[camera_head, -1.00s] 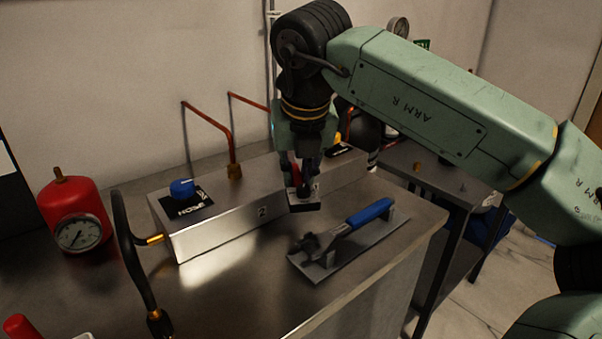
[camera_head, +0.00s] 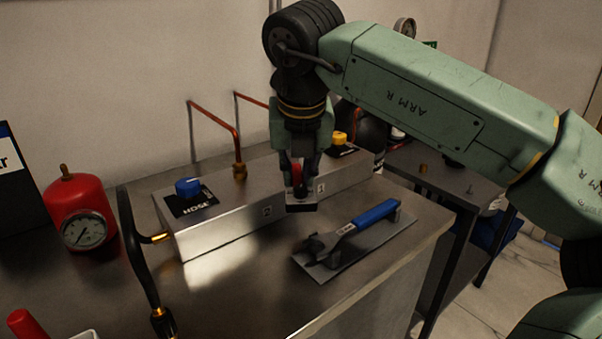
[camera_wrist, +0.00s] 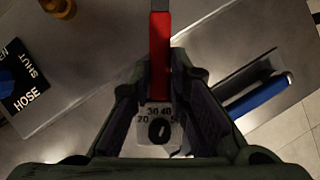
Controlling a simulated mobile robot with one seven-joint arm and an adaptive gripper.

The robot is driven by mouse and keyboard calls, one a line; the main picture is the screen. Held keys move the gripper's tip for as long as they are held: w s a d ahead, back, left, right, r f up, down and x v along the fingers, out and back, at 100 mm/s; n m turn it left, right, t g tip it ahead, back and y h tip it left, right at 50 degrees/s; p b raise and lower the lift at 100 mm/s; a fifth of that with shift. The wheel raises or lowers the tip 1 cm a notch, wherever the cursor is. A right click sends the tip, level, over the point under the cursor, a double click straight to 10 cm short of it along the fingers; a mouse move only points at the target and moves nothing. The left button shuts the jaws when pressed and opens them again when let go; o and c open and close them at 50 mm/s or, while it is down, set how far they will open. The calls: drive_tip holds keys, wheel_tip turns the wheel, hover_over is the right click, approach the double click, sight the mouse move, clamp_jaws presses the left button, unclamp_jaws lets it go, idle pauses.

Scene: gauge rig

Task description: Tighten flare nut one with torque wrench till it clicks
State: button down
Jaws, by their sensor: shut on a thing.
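My gripper (camera_head: 299,172) is shut on a red bar (camera_wrist: 160,50), above the bench and in front of the metal manifold box. A white plate (camera_wrist: 158,132) with numbers and a black ring-shaped mark shows between the fingers in the wrist view. In the head view, a dark block (camera_head: 301,207) shows just below the fingers. A brass flare nut (camera_head: 240,172) sits on top of the box at a copper pipe's foot. The second pipe's foot is hidden behind my arm.
The manifold box (camera_head: 220,225) carries a blue knob (camera_head: 188,187) and a yellow knob (camera_head: 338,138). A black hose (camera_head: 138,250) joins its left end. A red gauge cylinder (camera_head: 78,215) stands left. The bench's front middle is clear.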

drive_tip(key=shift+a+m, duration=0.25)
drive_tip(key=shift+m, duration=0.05)
drive_tip(key=shift+w+d+n+p, duration=0.1)
drive_tip(key=shift+d+n+p, duration=0.2)
drive_tip(key=shift+d+n, duration=0.8)
idle(0.3)
